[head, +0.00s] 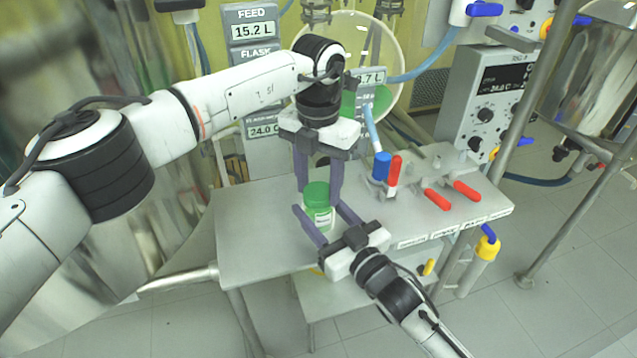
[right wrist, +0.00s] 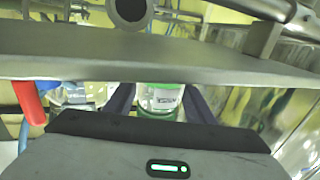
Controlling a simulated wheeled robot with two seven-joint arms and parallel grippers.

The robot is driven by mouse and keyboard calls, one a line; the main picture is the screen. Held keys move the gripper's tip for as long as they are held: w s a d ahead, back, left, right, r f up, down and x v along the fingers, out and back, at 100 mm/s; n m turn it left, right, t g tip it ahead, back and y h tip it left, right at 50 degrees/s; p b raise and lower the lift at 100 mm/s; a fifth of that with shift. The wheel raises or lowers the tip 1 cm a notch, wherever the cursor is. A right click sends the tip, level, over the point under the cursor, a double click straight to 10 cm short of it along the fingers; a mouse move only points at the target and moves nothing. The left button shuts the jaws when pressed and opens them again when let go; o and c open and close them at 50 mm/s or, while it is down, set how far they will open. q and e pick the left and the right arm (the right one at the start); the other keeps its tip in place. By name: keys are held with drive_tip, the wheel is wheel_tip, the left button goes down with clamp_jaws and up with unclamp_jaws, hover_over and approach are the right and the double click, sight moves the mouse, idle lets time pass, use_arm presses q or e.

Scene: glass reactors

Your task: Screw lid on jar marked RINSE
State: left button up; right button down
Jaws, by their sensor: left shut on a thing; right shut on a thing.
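The jar (head: 320,214), white-labelled with green on it, stands upright near the front left of the grey bench. A green lid (head: 317,190) sits on its top; whether it is threaded on cannot be told. My left gripper (head: 319,184) reaches down from above, its fingers shut on the lid. My right gripper (head: 318,208) comes from the lower right, its fingers shut around the jar body. In the right wrist view the jar (right wrist: 160,97) shows between the dark fingers, with a green band at its lower edge. Its label is too small to read surely.
The grey bench (head: 248,240) carries red-handled valves (head: 437,199) and a blue-and-red valve (head: 383,165) right of the jar. Display boxes (head: 252,30) and a round glass vessel (head: 385,50) are behind. A control box (head: 490,100) stands at the right. The bench's left part is bare.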

use_arm(q)
drive_tip(key=m, duration=0.4)
drive_tip(key=shift+m, duration=0.3)
drive_tip(key=m, duration=1)
drive_tip(key=shift+m, duration=0.4)
drive_tip(key=m, duration=0.5)
drive_tip(key=o, duration=1.2)
drive_tip(key=shift+r, duration=2.2)
